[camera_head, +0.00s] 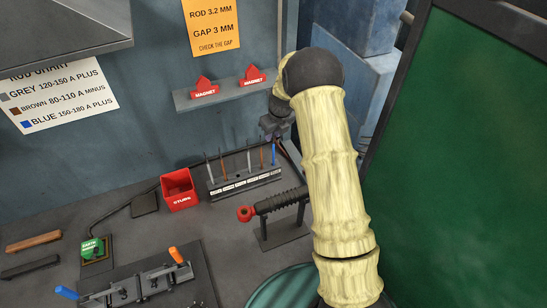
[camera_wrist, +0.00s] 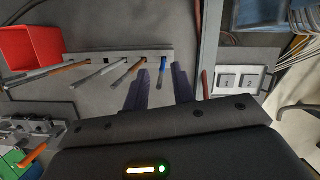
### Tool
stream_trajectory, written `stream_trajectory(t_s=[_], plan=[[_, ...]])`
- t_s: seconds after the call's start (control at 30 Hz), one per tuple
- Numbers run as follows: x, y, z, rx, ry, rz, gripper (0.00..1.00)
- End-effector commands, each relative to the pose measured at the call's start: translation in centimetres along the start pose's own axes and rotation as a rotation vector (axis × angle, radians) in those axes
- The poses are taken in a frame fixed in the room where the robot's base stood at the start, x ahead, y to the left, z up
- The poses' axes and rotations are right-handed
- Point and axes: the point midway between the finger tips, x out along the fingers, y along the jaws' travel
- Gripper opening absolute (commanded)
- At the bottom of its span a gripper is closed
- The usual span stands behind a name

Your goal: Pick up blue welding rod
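The blue welding rod (camera_head: 274,155) stands upright at the right end of the rod rack (camera_head: 243,184). In the wrist view the blue rod (camera_wrist: 162,68) shows between the two dark fingers of my gripper (camera_wrist: 161,77), which are apart with a gap on each side of the rod. The fingers do not appear to touch it. In the head view my gripper (camera_head: 284,143) is above and beside the rack's right end, partly hidden by my arm. Grey and brown rods stand in the rack to the left of the blue one.
A red bin (camera_head: 178,189) stands left of the rack. A black coiled holder with a red tip (camera_head: 270,205) stands in front of the rack. A shelf with red magnets (camera_head: 205,90) is on the wall above. A green panel (camera_head: 470,170) is at right.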

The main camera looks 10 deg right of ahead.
Motion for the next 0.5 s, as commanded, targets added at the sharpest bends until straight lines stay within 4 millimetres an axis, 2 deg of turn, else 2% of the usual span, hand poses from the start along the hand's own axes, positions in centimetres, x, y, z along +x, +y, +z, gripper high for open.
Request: stream_trajectory(t_s=[0.03,0.1,0.13,0.5], plan=[[-0.01,0.00,0.00,0.000,0.000,0.000,0.15],[-0.02,0.00,0.00,0.000,0.000,0.000,0.01],[-0.02,0.00,0.00,0.000,0.000,0.000,0.00],[-0.15,-0.02,0.07,0.000,-0.001,-0.001,0.00]])
